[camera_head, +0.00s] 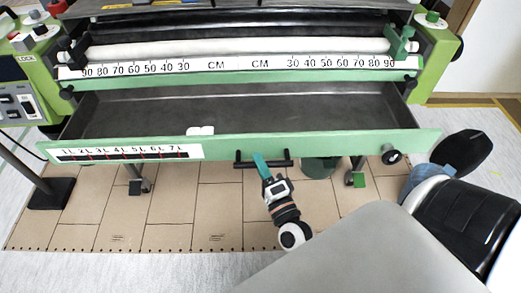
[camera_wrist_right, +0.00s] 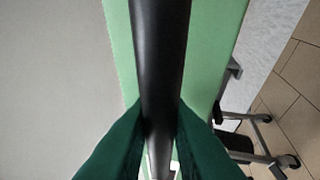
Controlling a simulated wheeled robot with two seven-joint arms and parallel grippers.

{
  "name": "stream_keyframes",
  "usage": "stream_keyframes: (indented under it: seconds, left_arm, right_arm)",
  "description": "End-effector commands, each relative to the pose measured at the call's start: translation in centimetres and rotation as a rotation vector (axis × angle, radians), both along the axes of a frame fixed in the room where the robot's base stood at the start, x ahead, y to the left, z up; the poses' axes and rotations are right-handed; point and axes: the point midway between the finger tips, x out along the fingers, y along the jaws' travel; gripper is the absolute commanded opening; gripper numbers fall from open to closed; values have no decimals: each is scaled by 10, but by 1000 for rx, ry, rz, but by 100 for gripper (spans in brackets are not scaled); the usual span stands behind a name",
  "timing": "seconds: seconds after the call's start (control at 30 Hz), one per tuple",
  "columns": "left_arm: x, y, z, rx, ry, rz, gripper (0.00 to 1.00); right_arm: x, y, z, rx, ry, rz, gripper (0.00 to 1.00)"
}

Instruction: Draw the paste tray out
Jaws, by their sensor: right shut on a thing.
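The paste tray is a wide dark trough (camera_head: 300,108) with a pale green front panel (camera_head: 345,147). It stands out in front of the green machine, and its open inside shows. A black bar handle (camera_head: 284,163) is on the middle of the front panel. My right gripper (camera_head: 260,160) is at this handle. In the right wrist view its two green fingers (camera_wrist_right: 160,125) are shut on the black handle bar (camera_wrist_right: 160,50), with the green panel (camera_wrist_right: 212,50) behind it. My left gripper is not in view.
A white roller (camera_head: 230,47) and a CM scale (camera_head: 220,66) lie behind the tray. A small white object (camera_head: 200,131) is at the tray's front edge. A black knob (camera_head: 391,155) is at the panel's right. Brown board (camera_head: 215,205) covers the floor below.

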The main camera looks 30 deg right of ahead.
Motion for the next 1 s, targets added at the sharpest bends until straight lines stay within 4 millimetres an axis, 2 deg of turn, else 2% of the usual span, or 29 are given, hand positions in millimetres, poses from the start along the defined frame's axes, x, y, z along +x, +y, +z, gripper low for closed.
stream_keyframes:
  seconds: [0.03, 0.13, 0.4, 0.53, 0.67, 1.0]
  left_arm:
    - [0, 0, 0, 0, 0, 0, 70]
    - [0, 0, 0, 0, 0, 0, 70]
    - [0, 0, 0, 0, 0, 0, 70]
    - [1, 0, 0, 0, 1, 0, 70]
    - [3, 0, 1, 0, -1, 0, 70]
    - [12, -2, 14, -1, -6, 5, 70]
  right_arm:
    - [0, 0, -2, 1, 4, 2, 21]
    - [0, 0, -1, 0, 3, 1, 37]
    - [0, 0, -1, 0, 1, 1, 38]
    - [-8, 1, -3, -1, 2, 1, 38]
    - [-29, 4, -8, -1, 6, 2, 38]
    - [-96, 14, -22, -1, 6, 2, 38]
